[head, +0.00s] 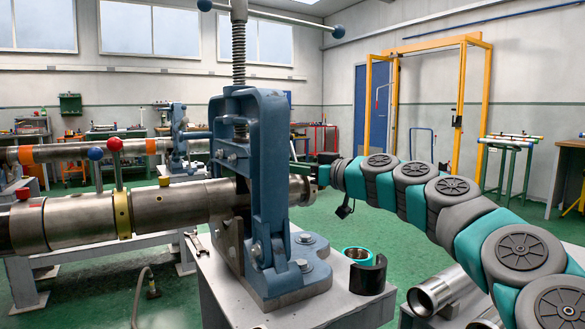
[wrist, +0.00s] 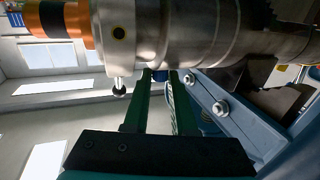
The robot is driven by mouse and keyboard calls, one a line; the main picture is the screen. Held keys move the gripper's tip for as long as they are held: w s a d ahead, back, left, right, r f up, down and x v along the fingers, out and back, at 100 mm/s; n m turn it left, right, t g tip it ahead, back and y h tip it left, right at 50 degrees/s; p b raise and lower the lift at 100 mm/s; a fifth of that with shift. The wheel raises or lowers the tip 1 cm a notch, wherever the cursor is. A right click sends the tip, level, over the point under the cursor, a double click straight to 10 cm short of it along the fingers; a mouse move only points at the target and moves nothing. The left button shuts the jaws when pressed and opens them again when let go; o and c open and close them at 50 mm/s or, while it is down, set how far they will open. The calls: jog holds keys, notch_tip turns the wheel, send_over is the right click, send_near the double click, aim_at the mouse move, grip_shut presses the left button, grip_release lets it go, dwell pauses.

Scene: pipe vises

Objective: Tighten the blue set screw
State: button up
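A blue-topped screw (wrist: 160,75) shows at the lower side of the steel pipe (wrist: 180,30) in the wrist view; I take it for the blue set screw. My gripper (wrist: 161,78) has its two dark green fingers apart, one on each side of the blue top. Whether they press on it I cannot tell. A silver screw with a black ball tip (wrist: 119,85) sticks out left of the fingers. In the head view, my gripper (head: 300,166) is beside the right end of the pipe, partly hidden by the blue pipe vise (head: 268,150).
The vise base stands on a grey bench (head: 230,300). A teal ring (head: 357,254) and a black half sleeve (head: 368,277) lie there. A blue-ball lever (head: 95,154) and a red-ball lever (head: 115,146) stand on the pipe at left. Loose steel tubes (head: 437,291) lie at right.

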grip_shut()
jog(key=shift+f, duration=0.15)
jog(key=b, duration=0.1)
jog(key=t+b, duration=0.1)
jog(key=b, duration=0.1)
jog(key=shift+s+a+f+m+h, duration=0.1)
jog(key=shift+f+m+h, duration=0.2)
jog(key=shift+h, duration=0.1)
jog(key=shift+m+b, duration=0.3)
jog(key=shift+b, duration=0.1)
jog(key=shift+a+r+m+t+h, duration=0.1)
jog(key=shift+r+m+t+h, duration=0.35)
jog(key=shift+t+h, duration=0.35)
jog(key=shift+o, duration=1.3)
grip_release()
